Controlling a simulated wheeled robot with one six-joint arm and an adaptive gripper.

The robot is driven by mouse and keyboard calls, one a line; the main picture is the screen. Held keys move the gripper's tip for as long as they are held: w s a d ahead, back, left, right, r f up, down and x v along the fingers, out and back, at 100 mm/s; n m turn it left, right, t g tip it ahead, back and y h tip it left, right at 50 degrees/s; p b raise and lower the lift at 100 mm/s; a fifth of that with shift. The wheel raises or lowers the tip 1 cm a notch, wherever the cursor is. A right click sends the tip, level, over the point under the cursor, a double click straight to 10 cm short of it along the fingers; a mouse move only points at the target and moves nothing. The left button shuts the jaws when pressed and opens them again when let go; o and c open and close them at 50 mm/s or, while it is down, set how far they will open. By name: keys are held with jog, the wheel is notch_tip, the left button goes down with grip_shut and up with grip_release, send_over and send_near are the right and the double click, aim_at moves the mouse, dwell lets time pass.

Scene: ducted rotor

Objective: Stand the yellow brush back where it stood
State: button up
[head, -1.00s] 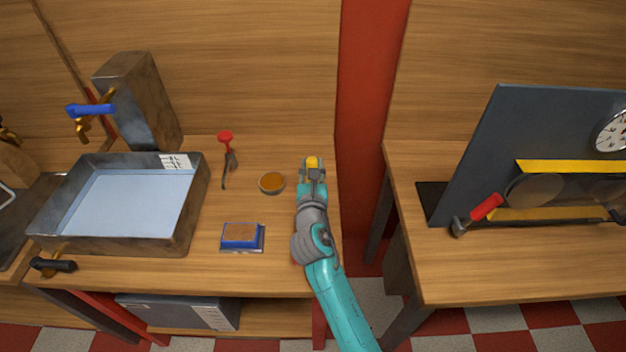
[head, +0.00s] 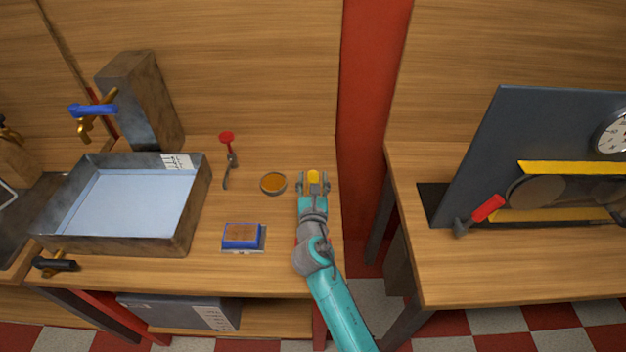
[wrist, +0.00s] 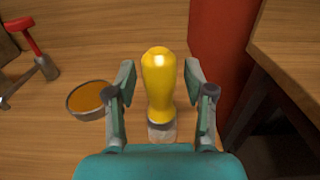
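The yellow brush (wrist: 158,85) stands upright on the wooden bench, its yellow handle up and a grey band with pale bristles at its foot. In the head view the top of the brush (head: 313,177) shows at the bench's right end. My gripper (wrist: 164,88) is open, with one finger on each side of the brush. Gaps show between both fingers and the handle in the wrist view. In the head view my gripper (head: 314,181) reaches in from the front, its fingers spread around the brush.
A round dish of amber stuff (head: 273,183) stands just left of the brush. A red-handled tool (head: 228,155) and a blue-edged block (head: 241,236) lie further left, then a metal sink (head: 190,215). A red post (head: 365,130) and a gap lie to the right.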

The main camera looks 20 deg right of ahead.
jog(key=shift+r, duration=0.1)
jog(key=shift+s, duration=0.1)
jog(key=v, duration=1.1)
jog(key=shift+s+a+r, duration=0.15)
jog(key=shift+s, duration=0.2)
